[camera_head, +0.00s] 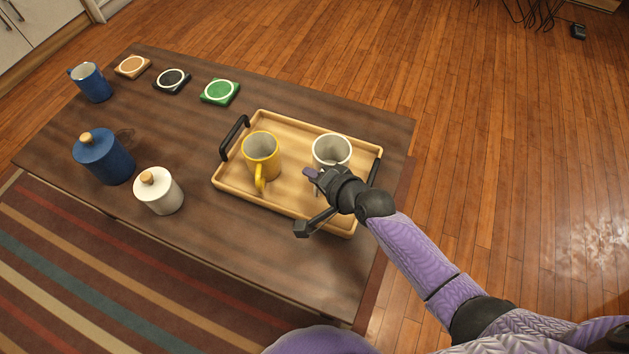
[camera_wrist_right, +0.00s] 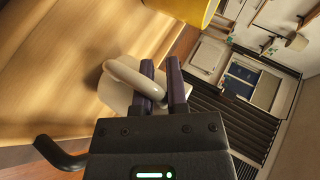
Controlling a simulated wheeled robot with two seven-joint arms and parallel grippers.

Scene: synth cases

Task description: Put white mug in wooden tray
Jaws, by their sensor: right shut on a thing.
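The white mug (camera_head: 331,149) is upright over the right part of the wooden tray (camera_head: 285,205), inside its outline. I cannot tell whether its base touches the tray floor. My right gripper (camera_head: 314,175) comes in from the lower right and is shut on the mug's handle. In the right wrist view its two dark purple fingers (camera_wrist_right: 164,88) grip the curved white handle (camera_wrist_right: 134,77), and part of the mug's body shows beside them. The wooden tray floor (camera_wrist_right: 70,60) also shows there. My left gripper is not in view.
A yellow mug (camera_head: 261,150) stands in the tray's left part, left of the white mug. The tray has black handles (camera_head: 235,137). Left on the table are a blue canister (camera_head: 104,160), a white canister (camera_head: 160,193), a blue mug (camera_head: 93,84) and several coasters (camera_head: 220,92).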

